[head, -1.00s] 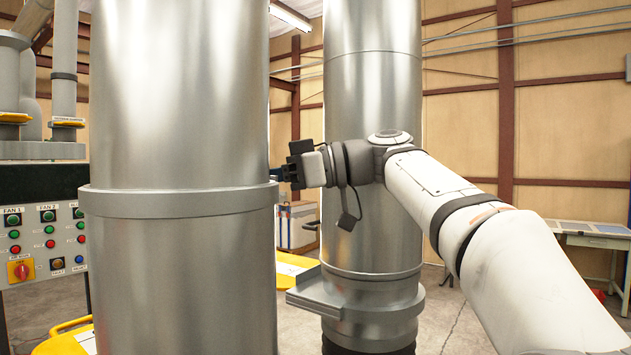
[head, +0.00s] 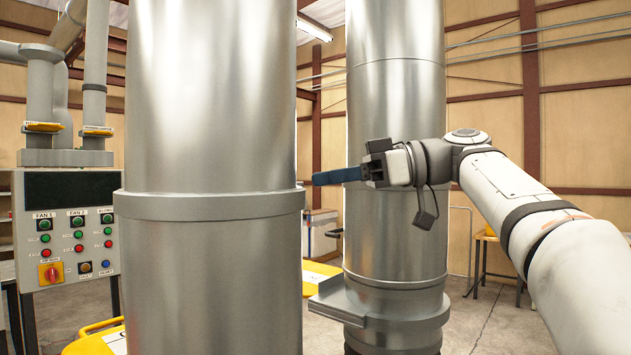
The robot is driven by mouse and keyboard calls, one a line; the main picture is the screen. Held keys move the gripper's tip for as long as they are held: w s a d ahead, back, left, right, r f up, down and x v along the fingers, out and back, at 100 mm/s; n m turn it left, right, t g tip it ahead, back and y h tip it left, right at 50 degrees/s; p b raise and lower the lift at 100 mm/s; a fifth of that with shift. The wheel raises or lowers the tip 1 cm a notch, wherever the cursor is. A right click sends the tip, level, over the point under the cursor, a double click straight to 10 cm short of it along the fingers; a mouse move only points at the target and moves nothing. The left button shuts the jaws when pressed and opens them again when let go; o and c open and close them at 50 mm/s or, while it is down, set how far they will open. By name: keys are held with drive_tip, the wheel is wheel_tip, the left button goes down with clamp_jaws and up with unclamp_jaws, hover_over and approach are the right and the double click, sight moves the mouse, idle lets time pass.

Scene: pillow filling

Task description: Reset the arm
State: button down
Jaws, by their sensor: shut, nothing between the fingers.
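My arm (head: 530,210) reaches in from the lower right, bent at the elbow, and points left. My gripper (head: 332,177) is at its end, with dark blue fingers that look closed together and hold nothing. The fingers lie level in the gap between two large steel cylinders, in front of the rear one. Their tips are close to the right edge of the near cylinder's flange; I cannot tell whether they touch it.
The near steel cylinder (head: 210,270) fills the centre left. The rear cylinder (head: 400,100) stands behind my gripper, with a ledge (head: 340,303) low on it. A control panel (head: 72,235) with several buttons is at the left. Concrete floor shows at the lower right.

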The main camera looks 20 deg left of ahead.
idle(0.4)
drive_tip(key=s+d+f+m+t+h, duration=0.1)
drive_tip(key=d+f+m+t+h, duration=0.4)
drive_tip(key=f, duration=0.8)
drive_tip(key=s+d+f+m+t+h, duration=0.1)
drive_tip(key=d+f+m+h, duration=0.2)
drive_tip(key=d+f+m, duration=0.55)
drive_tip(key=s+d+f+m+h, duration=0.2)
drive_tip(key=s+d+f, duration=0.2)
drive_tip(key=f, duration=0.4)
drive_tip(key=s+d+f+m+h, duration=0.2)
drive_tip(key=s+d+f, duration=0.3)
drive_tip(key=f, duration=0.4)
drive_tip(key=s+d+f+m+h, duration=0.3)
drive_tip(key=s+d+f, duration=0.1)
drive_tip(key=f, duration=0.5)
drive_tip(key=shift+s+d+h, duration=0.15)
drive_tip(key=shift+s+h, duration=0.25)
drive_tip(key=shift+s, duration=0.4)
